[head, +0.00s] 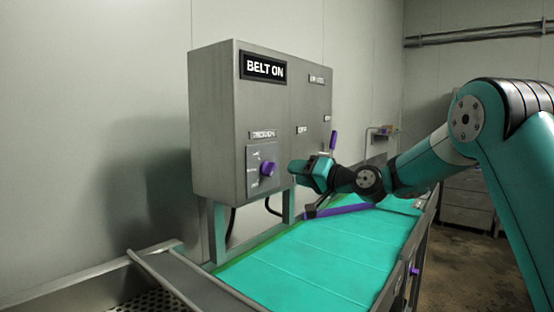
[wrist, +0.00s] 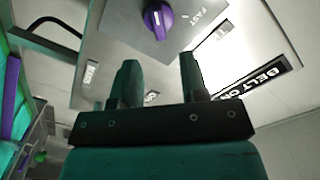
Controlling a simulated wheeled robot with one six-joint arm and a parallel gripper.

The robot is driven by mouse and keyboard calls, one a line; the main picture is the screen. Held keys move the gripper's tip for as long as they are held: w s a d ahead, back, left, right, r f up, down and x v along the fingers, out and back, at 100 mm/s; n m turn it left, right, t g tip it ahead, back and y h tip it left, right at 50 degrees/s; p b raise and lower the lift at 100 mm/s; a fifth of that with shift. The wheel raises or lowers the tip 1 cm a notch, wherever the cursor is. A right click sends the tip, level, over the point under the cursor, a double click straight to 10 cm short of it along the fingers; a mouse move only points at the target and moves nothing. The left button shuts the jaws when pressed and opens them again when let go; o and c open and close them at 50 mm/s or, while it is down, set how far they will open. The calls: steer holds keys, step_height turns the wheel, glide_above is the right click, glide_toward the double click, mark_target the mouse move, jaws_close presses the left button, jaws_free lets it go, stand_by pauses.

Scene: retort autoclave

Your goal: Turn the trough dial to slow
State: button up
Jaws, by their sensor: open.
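The trough dial is a purple knob (head: 268,169) on a small grey plate (head: 254,180) low on the front of the steel control box. It also shows at the top of the wrist view (wrist: 157,18), with a white mark on its face. FAST is printed beside it there; which label the mark points to I cannot tell. My gripper (head: 293,170) is just right of the dial in the head view. In the wrist view its two fingers (wrist: 160,68) stand apart with nothing between them, and the dial lies beyond their tips, apart from them.
The control box (head: 225,120) carries a BELT ON sign (head: 264,67) and a purple-handled lever (head: 333,140) on its right side. A teal belt (head: 310,260) runs below, with a purple bar (head: 345,210) across it. A metal trough edge (head: 75,275) is at lower left.

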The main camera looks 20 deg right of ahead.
mark_target(274, 169)
steer(key=p+x, duration=0.3)
steer(key=x, duration=0.3)
steer(key=shift+w+a+r, duration=0.15)
steer(key=shift+w+a, duration=0.05)
steer(key=shift+w+a+f, duration=0.2)
steer(key=shift+w+a, duration=0.15)
steer(key=shift+w, duration=0.2)
jaws_close()
